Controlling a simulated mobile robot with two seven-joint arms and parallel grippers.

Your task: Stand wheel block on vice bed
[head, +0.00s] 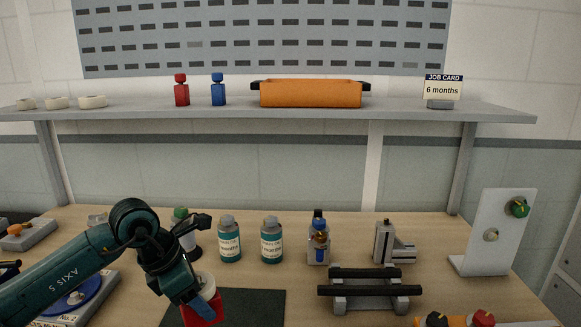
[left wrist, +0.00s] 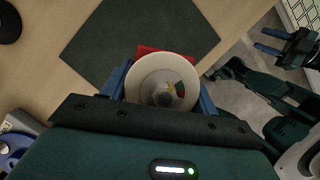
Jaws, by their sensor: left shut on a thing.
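My left gripper (head: 193,304) is shut on a red block with a cream round wheel, the wheel block (head: 204,306), above the dark mat. In the left wrist view the wheel block (left wrist: 160,82) sits between the blue fingers, its round face with a small coloured dial towards the camera and a red edge behind. A grey vice-like piece (head: 385,242), with an upright jaw and a side shaft, stands at the back right of the bench; I cannot tell if it is the vice bed. My right gripper (left wrist: 271,41) shows at the upper right, its blue fingers apart and empty.
A grey frame with two black bars (head: 368,282) stands in front of the vice-like piece. A white panel with knobs (head: 497,235) stands right. The dark mat (head: 250,306) is otherwise clear.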

